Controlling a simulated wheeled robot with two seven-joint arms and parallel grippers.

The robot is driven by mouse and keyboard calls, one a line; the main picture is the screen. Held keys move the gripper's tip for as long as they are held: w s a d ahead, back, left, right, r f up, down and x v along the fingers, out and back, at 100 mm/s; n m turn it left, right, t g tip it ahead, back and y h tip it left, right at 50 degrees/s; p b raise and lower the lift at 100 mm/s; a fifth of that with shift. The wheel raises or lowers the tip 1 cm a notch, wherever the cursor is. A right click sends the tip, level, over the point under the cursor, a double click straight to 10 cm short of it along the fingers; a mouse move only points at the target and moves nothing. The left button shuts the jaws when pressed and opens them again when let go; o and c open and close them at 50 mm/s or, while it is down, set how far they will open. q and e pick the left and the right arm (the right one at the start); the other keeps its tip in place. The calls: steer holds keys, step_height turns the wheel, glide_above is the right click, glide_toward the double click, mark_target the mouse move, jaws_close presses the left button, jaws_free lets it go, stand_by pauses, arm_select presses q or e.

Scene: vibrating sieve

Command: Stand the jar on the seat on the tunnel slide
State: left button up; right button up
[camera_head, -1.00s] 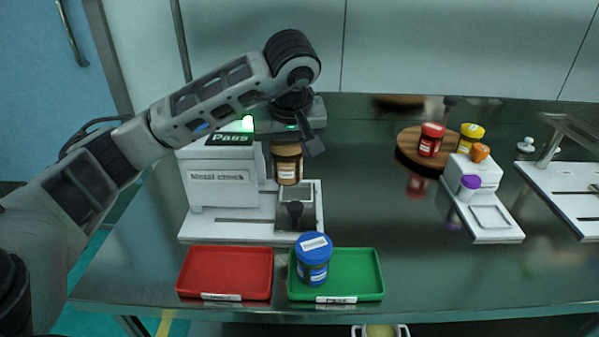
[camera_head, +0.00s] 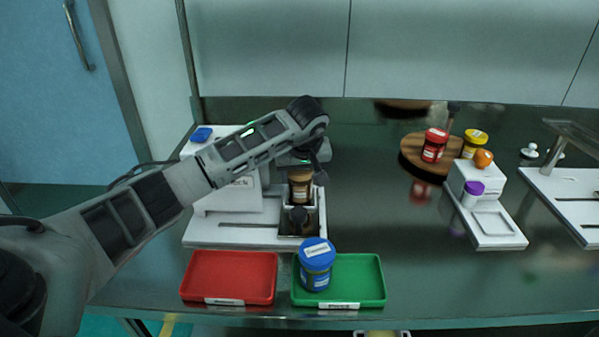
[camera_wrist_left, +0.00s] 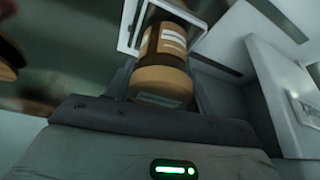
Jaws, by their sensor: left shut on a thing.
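My left gripper (camera_head: 308,170) is shut on a brown jar (camera_head: 301,191) with a tan lid and a pale label. The jar is upright, low over the grey metal seat (camera_head: 312,222) on the white slide (camera_head: 222,234) of the metal-check tunnel. I cannot tell whether its base touches the seat. In the left wrist view the jar (camera_wrist_left: 162,72) sits between the fingers, with a pale square frame (camera_wrist_left: 133,28) around its far end. My arm partly hides the tunnel housing (camera_head: 228,200). My right gripper is not in view.
A red tray (camera_head: 228,272) and a green tray (camera_head: 362,275) lie in front; a blue-lidded jar (camera_head: 316,268) stands in the green one. The middle table is clear.

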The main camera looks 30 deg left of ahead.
arm_select(q)
steer(key=shift+f, duration=0.1)
steer(key=o, duration=1)
steer(key=shift+c, duration=0.2)
steer(key=shift+o, duration=0.2)
steer(key=shift+r, duration=0.5)
steer(key=v, duration=1.1)
steer(key=shift+d, duration=0.15)
